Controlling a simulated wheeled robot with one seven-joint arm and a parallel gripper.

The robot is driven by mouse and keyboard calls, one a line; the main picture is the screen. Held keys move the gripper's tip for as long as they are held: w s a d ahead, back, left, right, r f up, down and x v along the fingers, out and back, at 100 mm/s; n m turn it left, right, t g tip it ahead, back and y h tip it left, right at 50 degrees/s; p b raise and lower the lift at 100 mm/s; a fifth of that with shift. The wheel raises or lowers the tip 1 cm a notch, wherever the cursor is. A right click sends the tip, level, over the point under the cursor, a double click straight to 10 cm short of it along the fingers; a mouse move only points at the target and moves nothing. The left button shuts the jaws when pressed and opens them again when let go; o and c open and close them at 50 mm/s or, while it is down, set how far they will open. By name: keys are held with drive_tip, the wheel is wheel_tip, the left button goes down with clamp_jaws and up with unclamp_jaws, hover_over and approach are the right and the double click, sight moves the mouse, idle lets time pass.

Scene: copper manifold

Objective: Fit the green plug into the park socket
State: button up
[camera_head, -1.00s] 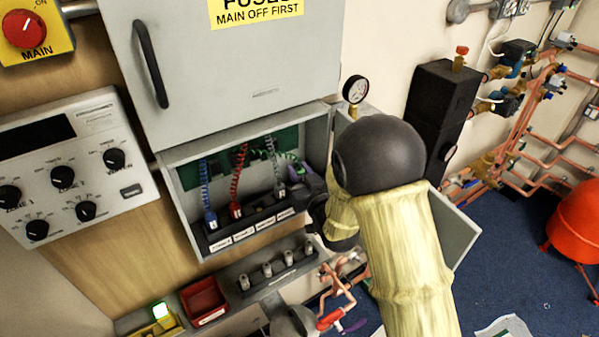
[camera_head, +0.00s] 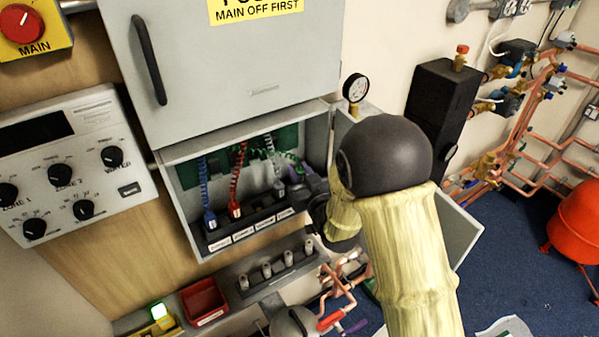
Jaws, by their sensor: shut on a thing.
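The open grey box holds a dark socket strip (camera_head: 249,224) with several labelled sockets. The labels are too small to read, so I cannot tell which is the park socket. A blue plug (camera_head: 210,220) and a red plug (camera_head: 235,209) stand at the strip's left. A grey plug (camera_head: 279,189) stands farther right. A green coiled cord (camera_head: 291,157) runs from the back panel to my gripper (camera_head: 301,187) at the box's right side. My gripper is shut on the green plug, which is mostly hidden by the fingers and wrist. I cannot tell if the plug touches the strip.
The box's right wall (camera_head: 319,140) and its open door (camera_head: 457,232) are close to my arm. A shelf (camera_head: 277,279) with several small cylinders and a red bin (camera_head: 203,300) lies below. A pressure gauge (camera_head: 355,88) and black unit (camera_head: 436,105) stand to the right.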

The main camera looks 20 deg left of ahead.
drive_tip(key=shift+f+b, duration=1)
drive_tip(key=shift+b, duration=0.05)
drive_tip(key=o, duration=1)
drive_tip(key=shift+o, duration=0.2)
drive_tip(key=b+v, duration=0.5)
drive_tip(key=v, duration=0.4)
drive_tip(key=shift+s+d+f+b, duration=0.1)
drive_tip(key=shift+d+f+b, duration=0.05)
drive_tip(key=shift+b, duration=0.25)
drive_tip(key=b+v, duration=0.8)
drive_tip(key=b, duration=0.5)
drive_tip(key=shift+b, duration=0.3)
